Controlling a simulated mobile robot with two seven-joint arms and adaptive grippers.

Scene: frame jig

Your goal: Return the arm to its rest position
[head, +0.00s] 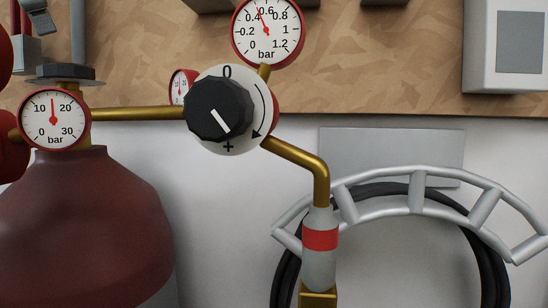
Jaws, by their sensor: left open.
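My right gripper is not in view. The black regulator knob (217,108) has a white pointer line directed to the lower right, near the plus mark on its white dial.
A dark red cylinder (85,235) stands at left below a pressure gauge (54,119). Another gauge (267,30) sits above the knob. A brass pipe (300,160) leads down to a grey fitting with a red band. A black hose hangs on a grey rack (420,190) at right.

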